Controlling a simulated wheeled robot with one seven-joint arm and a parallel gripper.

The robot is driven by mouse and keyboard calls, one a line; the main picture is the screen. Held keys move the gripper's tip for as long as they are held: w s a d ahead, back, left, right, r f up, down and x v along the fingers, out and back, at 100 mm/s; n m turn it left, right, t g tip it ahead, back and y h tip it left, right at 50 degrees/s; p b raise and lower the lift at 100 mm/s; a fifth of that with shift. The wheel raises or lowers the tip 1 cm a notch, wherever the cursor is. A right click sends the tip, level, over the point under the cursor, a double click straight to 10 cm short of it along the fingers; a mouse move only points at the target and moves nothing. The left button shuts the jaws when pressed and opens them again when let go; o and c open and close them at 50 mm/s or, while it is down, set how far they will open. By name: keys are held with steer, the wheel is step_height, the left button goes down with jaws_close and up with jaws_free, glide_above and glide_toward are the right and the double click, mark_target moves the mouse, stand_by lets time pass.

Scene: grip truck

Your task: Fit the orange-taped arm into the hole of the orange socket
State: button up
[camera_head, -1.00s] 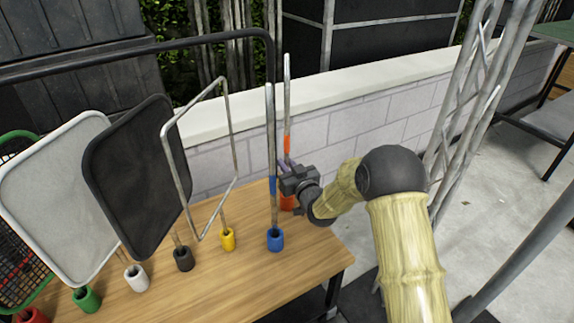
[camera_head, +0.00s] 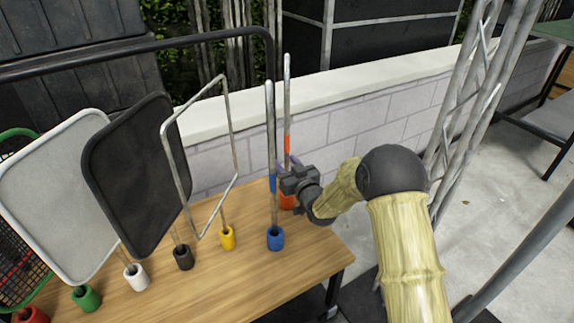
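The orange-taped arm (camera_head: 287,100) is a thin grey upright rod with an orange band, at the back right of the wooden table. The orange socket (camera_head: 288,201) stands at the table's right end, partly hidden behind my gripper. The rod stands upright in line with the socket; its lower end is hidden, so I cannot tell whether it is in the hole. My gripper (camera_head: 289,168) is at the rod just below the orange band, above the socket. Its fingers are small and partly hidden, so whether they are closed on the rod is unclear.
A blue-taped rod (camera_head: 271,130) stands in the blue socket (camera_head: 275,238) just left of my gripper. Yellow (camera_head: 227,238), black (camera_head: 183,257), white (camera_head: 136,277) and green (camera_head: 87,298) sockets line the table (camera_head: 250,278), with panels and a frame above. A low white wall (camera_head: 350,130) runs behind.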

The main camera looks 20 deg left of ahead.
steer(key=shift+s+d+f, duration=0.1)
steer(key=p+v, duration=0.3)
steer(key=v, duration=1.4)
steer(key=shift+p, duration=0.3)
steer(key=shift+s, duration=0.1)
stand_by(0.3)
